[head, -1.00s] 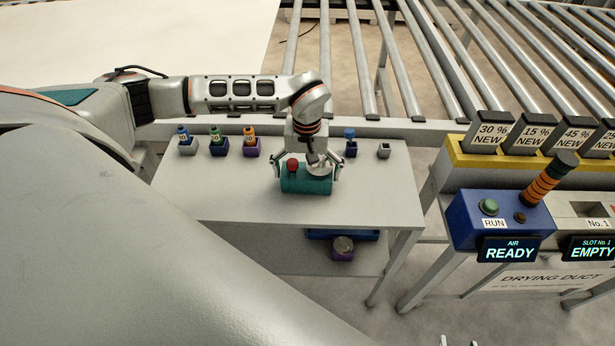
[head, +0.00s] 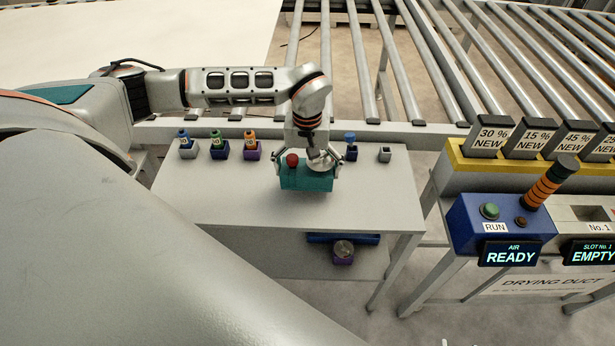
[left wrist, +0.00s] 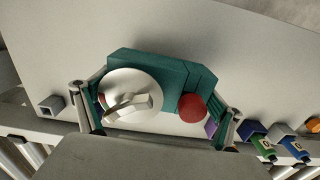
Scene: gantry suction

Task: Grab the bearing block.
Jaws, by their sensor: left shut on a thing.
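The bearing block is a teal block (head: 306,182) with a red knob and a round pale metal disc on its top. It is at the middle of the grey table in the head view. My left gripper (head: 306,174) comes down over it from above, with one finger at each end of the block. It is shut on the block. In the left wrist view the teal block (left wrist: 160,70) lies between the two fingers, with the disc at left and the red knob at right. A small gap under the block cannot be made out clearly.
Small bottles in holders (head: 219,146) stand along the back left of the table (head: 230,195). A blue-topped item (head: 351,148) and an empty grey holder (head: 384,153) stand at back right. A roller conveyor lies behind. A blue control box (head: 490,222) stands right. The table's front is clear.

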